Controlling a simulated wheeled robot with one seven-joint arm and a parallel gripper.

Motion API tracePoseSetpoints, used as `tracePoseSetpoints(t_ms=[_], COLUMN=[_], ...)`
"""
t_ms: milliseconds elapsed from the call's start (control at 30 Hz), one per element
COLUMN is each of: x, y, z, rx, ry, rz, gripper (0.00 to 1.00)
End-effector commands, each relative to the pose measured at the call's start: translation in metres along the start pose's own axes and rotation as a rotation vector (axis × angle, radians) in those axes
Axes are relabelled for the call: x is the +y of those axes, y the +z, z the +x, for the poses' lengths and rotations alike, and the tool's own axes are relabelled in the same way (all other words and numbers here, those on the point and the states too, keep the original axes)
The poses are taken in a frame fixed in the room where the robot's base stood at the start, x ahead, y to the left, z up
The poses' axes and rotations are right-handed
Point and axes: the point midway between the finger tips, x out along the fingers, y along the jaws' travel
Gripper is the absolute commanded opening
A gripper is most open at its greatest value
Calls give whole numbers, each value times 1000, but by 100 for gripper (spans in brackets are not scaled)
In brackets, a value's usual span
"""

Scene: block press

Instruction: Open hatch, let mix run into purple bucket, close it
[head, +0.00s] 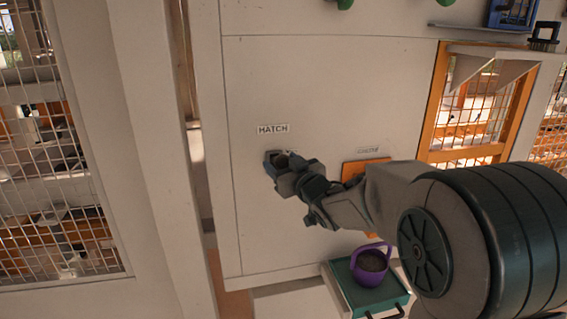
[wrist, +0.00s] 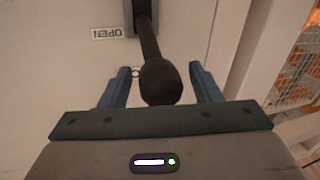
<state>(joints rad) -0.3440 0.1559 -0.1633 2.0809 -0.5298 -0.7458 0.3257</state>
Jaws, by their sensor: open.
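A dark lever with a rounded knob (wrist: 160,82) sticks out from the pale panel, beside a label reading OPEN (wrist: 111,33) that appears upside down in the wrist view. My gripper (wrist: 160,85) is open, with one blue finger on each side of the knob. I cannot tell whether either finger touches it. In the head view my gripper (head: 284,163) is at the panel, below the HATCH label (head: 273,129), and hides most of the lever.
An orange plate (head: 353,169) on the panel is partly hidden by my arm, above the bucket. The green tray (head: 340,273) has dark handles at its front. An orange-framed mesh window (head: 437,110) is at right. Mesh fencing (head: 60,190) stands at left.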

Motion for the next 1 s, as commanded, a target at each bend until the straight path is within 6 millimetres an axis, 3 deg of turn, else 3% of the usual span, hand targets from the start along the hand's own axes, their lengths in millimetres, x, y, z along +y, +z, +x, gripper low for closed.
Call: tracePoseSetpoints(t_ms=[200,400,1000], x=[0,0,-3], y=[0,0,20], z=[0,0,-4], rx=[0,0,81], ry=[0,0,8], rz=[0,0,-21], gripper=[55,0,0])
